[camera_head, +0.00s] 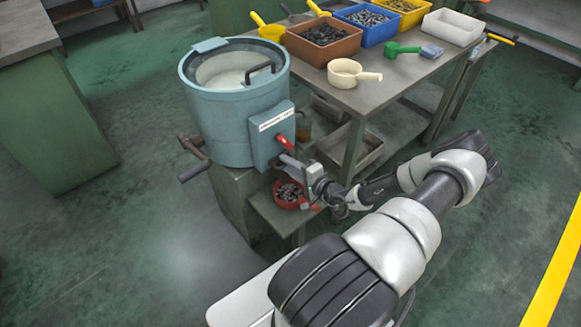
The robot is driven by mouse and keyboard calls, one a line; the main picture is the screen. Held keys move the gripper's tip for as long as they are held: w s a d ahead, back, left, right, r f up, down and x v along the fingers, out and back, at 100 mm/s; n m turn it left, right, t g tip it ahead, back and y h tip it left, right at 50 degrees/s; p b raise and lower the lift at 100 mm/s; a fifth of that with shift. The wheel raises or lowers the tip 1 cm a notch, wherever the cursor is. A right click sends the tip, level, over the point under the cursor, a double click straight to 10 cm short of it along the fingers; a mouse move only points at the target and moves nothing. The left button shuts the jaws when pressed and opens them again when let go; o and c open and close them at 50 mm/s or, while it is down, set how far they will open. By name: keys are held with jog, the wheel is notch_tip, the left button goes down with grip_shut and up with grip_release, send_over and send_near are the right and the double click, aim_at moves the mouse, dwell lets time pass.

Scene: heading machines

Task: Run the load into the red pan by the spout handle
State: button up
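A light blue drum machine (215,120) stands left of centre, its top open and a black handle over the rim. A blue box with a white label (270,150) is on its right side, and a red handle (284,139) sticks out from it. The red pan (279,203) is on a low green stand below the box and holds small dark metal pieces. My gripper (286,160) is at the box's right face, just below the red handle and above the pan. Its fingertips are small and partly hidden, so I cannot tell whether they touch the handle.
Two bars (193,171) stick out at the drum's lower left. A green bench (50,120) stands left. The floor between is clear.

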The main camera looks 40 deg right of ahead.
jog(key=shift+s, duration=0.1)
jog(key=shift+s+f, duration=0.15)
jog(key=shift+s, duration=0.25)
jog(key=p+v, duration=0.2)
jog(key=v, duration=1.9)
jog(key=w+a+r+n+g+y+p, duration=0.3)
jog(key=a+r+n+g, duration=0.2)
jog(key=r, duration=0.5)
jog(key=w+a+r+n+g+y+p, duration=0.3)
jog(key=a+r+n+g, duration=0.3)
jog(key=a+r, duration=0.2)
jog(key=shift+a+r+y+p, duration=0.3)
jog(key=shift+r+p, duration=0.15)
jog(key=shift+r, duration=0.5)
